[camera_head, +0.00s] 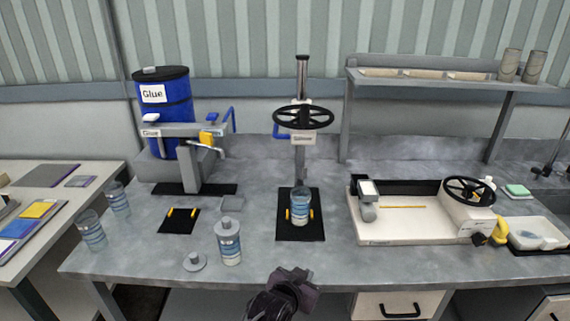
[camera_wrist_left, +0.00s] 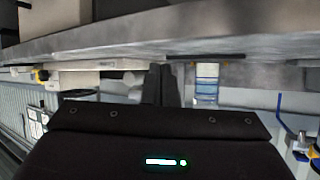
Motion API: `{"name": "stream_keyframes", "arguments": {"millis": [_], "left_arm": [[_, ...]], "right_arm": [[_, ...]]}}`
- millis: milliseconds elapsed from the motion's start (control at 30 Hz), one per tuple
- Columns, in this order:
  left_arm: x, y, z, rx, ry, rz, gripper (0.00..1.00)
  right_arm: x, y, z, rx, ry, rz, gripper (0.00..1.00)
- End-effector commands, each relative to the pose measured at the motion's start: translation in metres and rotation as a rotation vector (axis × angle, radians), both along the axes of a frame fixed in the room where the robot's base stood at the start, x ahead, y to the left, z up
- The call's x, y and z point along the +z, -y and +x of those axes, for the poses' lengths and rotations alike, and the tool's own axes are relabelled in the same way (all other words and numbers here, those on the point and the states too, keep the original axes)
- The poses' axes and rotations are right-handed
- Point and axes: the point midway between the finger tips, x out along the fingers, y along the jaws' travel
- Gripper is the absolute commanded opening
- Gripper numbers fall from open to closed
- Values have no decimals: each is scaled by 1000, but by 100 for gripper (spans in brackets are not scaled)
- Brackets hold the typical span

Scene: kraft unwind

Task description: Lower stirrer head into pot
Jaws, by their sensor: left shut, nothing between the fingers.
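The stirrer stand (camera_head: 301,80) rises at the middle back of the bench, with a black handwheel (camera_head: 303,117) and a white labelled head (camera_head: 303,138) below it. The head is above the pot (camera_head: 300,203), a clear container with a blue band, which stands upright on a black mat (camera_head: 300,235) between yellow pegs. The pot also shows upside down in the left wrist view (camera_wrist_left: 207,85). My left gripper (camera_head: 292,277) is at the bench's front edge, in front of the pot and apart from it, shut and empty. My right gripper is not in view.
A blue glue drum (camera_head: 178,105) and dispenser (camera_head: 185,130) stand at the left. A lidded jar (camera_head: 229,243) and a loose lid (camera_head: 194,262) are near the front edge. A white machine with a handwheel (camera_head: 470,191) fills the right. Clear bench lies between my gripper and the mat.

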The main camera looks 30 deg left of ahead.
Motion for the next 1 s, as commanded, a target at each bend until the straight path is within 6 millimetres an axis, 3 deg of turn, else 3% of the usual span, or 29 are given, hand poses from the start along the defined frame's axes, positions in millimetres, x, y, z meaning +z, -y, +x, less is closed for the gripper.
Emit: {"name": "stream_keyframes", "arguments": {"millis": [267,467,633,833,1000], "left_arm": [[60,-28,35,81,262,31,0],[137,-65,57,207,580,96,0],[204,-99,53,348,866,179,0],[234,-113,45,420,996,229,0],[247,-121,57,423,1005,234,0]], "right_arm": [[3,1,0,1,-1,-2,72],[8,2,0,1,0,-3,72],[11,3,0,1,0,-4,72],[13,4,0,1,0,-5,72],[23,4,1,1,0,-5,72]]}}
